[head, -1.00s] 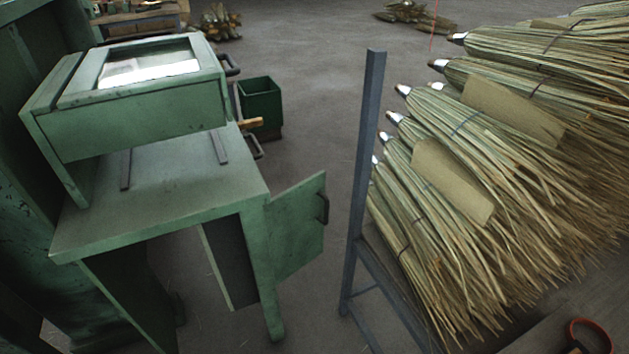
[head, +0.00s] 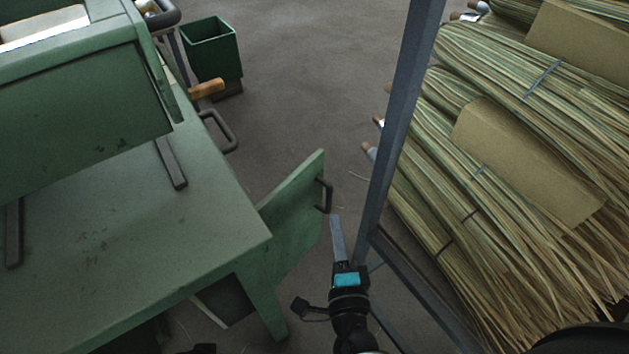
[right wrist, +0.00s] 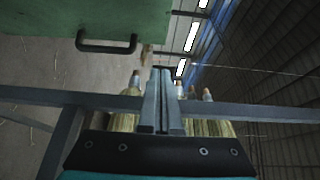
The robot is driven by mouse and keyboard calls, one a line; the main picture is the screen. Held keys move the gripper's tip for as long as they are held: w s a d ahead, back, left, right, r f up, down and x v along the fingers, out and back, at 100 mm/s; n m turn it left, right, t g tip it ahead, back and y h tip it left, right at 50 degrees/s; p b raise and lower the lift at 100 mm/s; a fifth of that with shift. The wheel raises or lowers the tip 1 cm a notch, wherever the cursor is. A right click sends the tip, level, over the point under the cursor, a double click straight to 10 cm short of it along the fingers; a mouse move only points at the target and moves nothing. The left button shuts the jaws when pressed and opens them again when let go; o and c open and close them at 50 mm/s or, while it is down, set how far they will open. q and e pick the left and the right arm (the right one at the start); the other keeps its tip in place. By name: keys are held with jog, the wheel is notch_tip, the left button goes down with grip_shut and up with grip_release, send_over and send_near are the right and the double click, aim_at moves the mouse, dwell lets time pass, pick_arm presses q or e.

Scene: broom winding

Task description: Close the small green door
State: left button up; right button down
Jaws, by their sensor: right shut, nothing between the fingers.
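The small green door (head: 297,217) stands open at the right side of the green machine's table, swung outward. Its dark handle (head: 325,195) is near the door's outer edge. My right gripper (head: 336,222) is shut and empty, just right of the door and slightly below the handle in the head view. In the right wrist view the door (right wrist: 95,20) fills the upper left, with the handle (right wrist: 106,44) left of my shut fingers (right wrist: 163,75). The fingers look apart from the handle. My left gripper is not in view.
A blue-grey metal rack post (head: 402,110) stands close to the right of my gripper, with bundled brooms (head: 500,180) on the rack. The green table (head: 130,240) is at the left. A green bin (head: 210,50) stands behind. Bare floor (head: 300,80) lies between machine and rack.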

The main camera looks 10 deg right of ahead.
jog(key=b, duration=0.2)
send_near(313, 165)
jog(key=w+d, duration=0.2)
jog(key=d, duration=0.1)
jog(key=w, duration=0.1)
jog(key=w+a+b, duration=0.1)
jog(key=shift+w+a, duration=0.25)
jog(key=shift+w, duration=0.15)
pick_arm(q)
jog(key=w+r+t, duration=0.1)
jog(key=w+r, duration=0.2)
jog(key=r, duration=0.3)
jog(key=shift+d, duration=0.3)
pick_arm(e)
jog(key=shift+w+a+r, duration=0.1)
jog(key=shift+w+a, duration=0.3)
jog(key=shift+w, duration=0.05)
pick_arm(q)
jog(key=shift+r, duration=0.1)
pick_arm(e)
jog(key=shift+w, duration=0.15)
